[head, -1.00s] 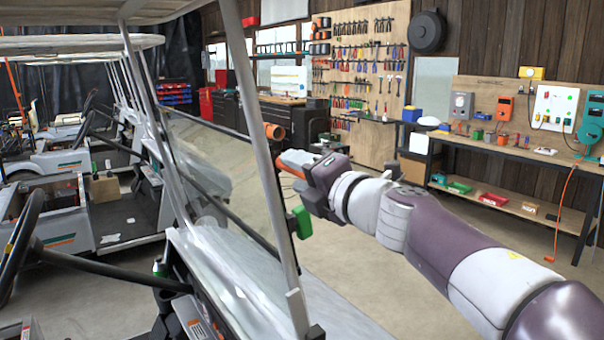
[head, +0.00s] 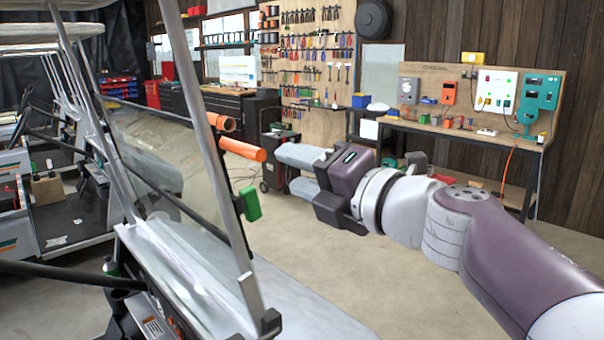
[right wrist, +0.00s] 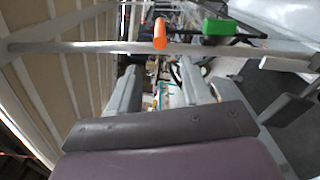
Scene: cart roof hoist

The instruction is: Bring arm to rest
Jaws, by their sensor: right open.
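My right gripper (head: 291,172) is in the middle of the head view. Its two grey fingers are apart, with nothing seen between them. They point left toward the cart's roof post (head: 213,160), with a gap between. An orange handle (head: 242,149) sticks out from the post, just left of the fingertips. A green block (head: 250,203) is on the post lower down. In the right wrist view my fingers (right wrist: 160,90) are spread, and the orange handle (right wrist: 160,33) and green block (right wrist: 219,27) lie beyond their tips. My left gripper is out of view.
The cart's clear windshield (head: 150,150) and pale body (head: 210,270) fill the left front. More carts stand behind at left. A workbench (head: 450,128) with electrical boxes stands at back right, beside a tool pegboard (head: 310,70). The floor (head: 400,280) below my right arm is open.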

